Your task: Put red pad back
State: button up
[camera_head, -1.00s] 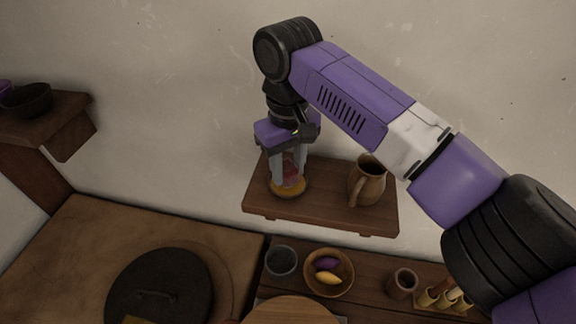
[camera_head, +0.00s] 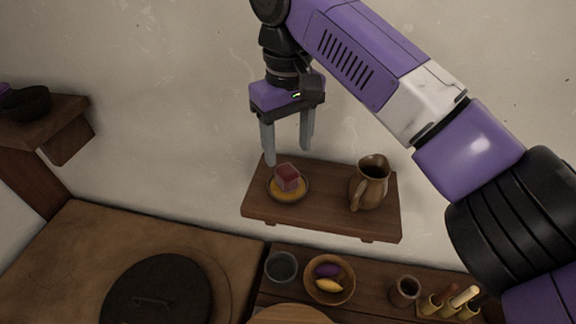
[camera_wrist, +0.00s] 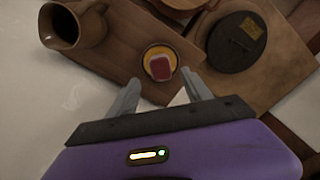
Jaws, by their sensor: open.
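The red pad (camera_head: 287,176) is a small red block. It sits on a round dish with a yellow inside (camera_head: 276,195) on the wooden wall shelf (camera_head: 325,214). In the wrist view the red pad (camera_wrist: 160,68) lies on the same yellow dish (camera_wrist: 151,50), ahead of the fingers. My gripper (camera_head: 287,160) is open and empty, fingers pointing down, above and apart from the pad. Its two fingers also show in the wrist view (camera_wrist: 162,84).
A brown jug (camera_head: 369,188) stands on the shelf right of the dish. Below are a dark cup (camera_head: 281,267), a bowl (camera_head: 342,293) with a purple and a yellow piece, a brown cup (camera_head: 405,291) and a black lidded disc (camera_head: 155,290). The shelf between dish and jug is clear.

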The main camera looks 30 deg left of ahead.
aim_at(288, 171)
notch_tip(288, 171, up, 5)
jog(key=shift+f, duration=0.1)
jog(key=shift+s, duration=0.1)
dwell(0.6)
